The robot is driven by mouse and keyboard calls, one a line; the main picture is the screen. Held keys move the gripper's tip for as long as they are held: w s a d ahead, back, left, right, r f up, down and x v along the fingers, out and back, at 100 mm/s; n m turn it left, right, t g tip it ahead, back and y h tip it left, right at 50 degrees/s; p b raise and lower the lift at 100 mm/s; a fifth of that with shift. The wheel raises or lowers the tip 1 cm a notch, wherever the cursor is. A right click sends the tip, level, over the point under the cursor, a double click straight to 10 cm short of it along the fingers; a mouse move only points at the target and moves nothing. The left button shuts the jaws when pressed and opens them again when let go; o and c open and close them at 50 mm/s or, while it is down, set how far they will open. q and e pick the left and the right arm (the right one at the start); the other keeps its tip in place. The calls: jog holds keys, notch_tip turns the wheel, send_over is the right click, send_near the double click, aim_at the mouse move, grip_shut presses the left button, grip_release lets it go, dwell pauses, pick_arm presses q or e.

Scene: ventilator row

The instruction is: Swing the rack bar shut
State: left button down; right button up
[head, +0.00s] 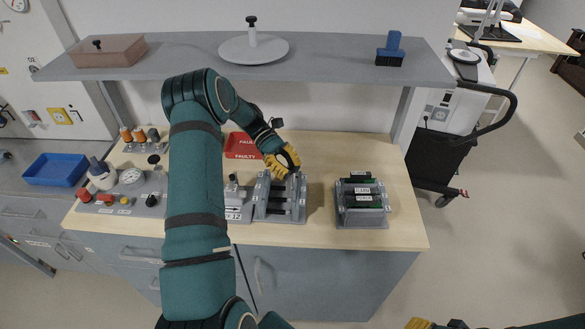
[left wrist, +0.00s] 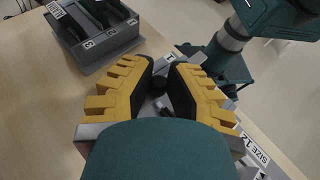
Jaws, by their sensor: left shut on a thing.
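The grey rack (head: 259,206) with dark slots stands near the middle of the bench. My left gripper (head: 287,161) is at its back right top corner, with yellow fingers closed in. In the left wrist view the fingers (left wrist: 163,85) close around a small black knob-like part, which I take to be the handle of the rack bar. The fingers and arm hide most of the bar, so its angle cannot be told. A small yellow part of my right gripper (head: 419,323) shows at the bottom edge of the head view; its fingertips are out of frame.
A second grey rack (head: 362,220) with dark labelled modules stands to the right; it also shows in the left wrist view (left wrist: 112,47). A red FAULTY tray (head: 240,142) lies behind. A shelf (head: 180,62) overhangs the back. Bench space between the racks is clear.

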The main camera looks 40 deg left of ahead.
pick_arm(q)
jog(key=shift+s+f, duration=0.15)
jog(key=shift+s, duration=0.05)
dwell(0.3)
jog(key=c, duration=0.9)
grip_release()
jog(key=shift+w+a, duration=0.1)
jog(key=shift+a, duration=0.05)
jog(key=shift+v, duration=3.7)
